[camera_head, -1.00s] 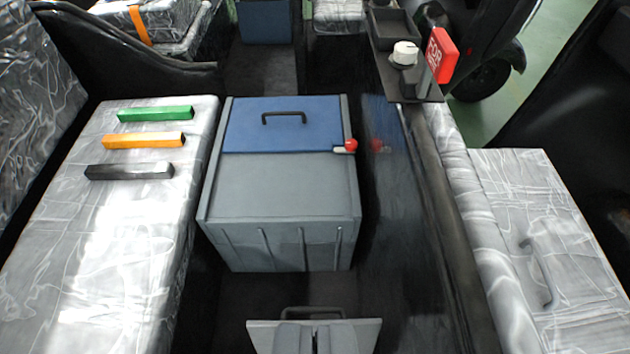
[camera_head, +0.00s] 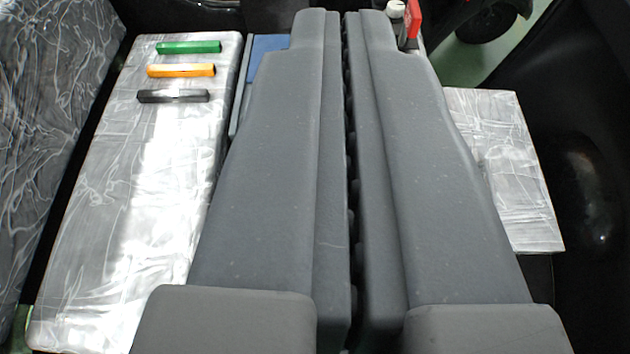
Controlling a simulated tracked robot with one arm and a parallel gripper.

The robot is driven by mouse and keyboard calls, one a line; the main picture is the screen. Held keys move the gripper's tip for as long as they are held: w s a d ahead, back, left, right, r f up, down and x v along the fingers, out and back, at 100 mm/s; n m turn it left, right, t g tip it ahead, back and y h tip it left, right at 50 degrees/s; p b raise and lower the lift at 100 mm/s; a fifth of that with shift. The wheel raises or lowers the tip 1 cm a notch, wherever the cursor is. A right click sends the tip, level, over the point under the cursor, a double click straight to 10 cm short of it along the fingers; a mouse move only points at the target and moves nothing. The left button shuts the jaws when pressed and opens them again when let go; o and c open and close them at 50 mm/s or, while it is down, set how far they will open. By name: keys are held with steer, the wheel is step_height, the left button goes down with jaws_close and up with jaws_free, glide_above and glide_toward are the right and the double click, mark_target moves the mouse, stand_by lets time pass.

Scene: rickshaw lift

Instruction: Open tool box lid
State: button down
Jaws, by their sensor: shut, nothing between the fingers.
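My gripper (camera_head: 346,18) fills the middle of the view, its two long grey fingers pointing away from the camera. The fingers lie close together with only a narrow dark gap between them, and I see nothing held. The tool box is almost wholly hidden behind the fingers. Only a sliver of its blue lid (camera_head: 266,50) shows at the left of the fingers, with a strip of its grey side (camera_head: 241,100) next to it. The lid's handle and the red-knobbed latch are hidden, so I cannot tell whether the fingers touch the box.
A silvery bench (camera_head: 160,190) on the left bears a green bar (camera_head: 188,47), an orange bar (camera_head: 181,70) and a black bar (camera_head: 173,96). A red sign (camera_head: 413,20) and white knob (camera_head: 396,9) stand at the upper right. Another silvery panel (camera_head: 515,165) lies right.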

steer(key=w+f+g, duration=0.3)
steer(key=w+f, duration=0.8)
steer(key=f, duration=0.3)
steer(key=w+f+g, duration=0.3)
steer(key=w+f, duration=0.8)
steer(key=f, duration=0.3)
steer(key=w+a+f+g, duration=0.1)
steer(key=w+f+g, duration=0.25)
steer(key=f, duration=1.55)
steer(key=w+a+f+g, duration=0.2)
steer(key=w+f, duration=0.2)
steer(key=f, duration=1.6)
steer(key=s+b, duration=0.1)
steer(key=s, duration=0.3)
steer(key=shift+d+r+b, duration=0.15)
steer(key=shift+r+b, duration=0.05)
steer(key=shift+b, duration=0.15)
steer(key=shift+s, duration=0.15)
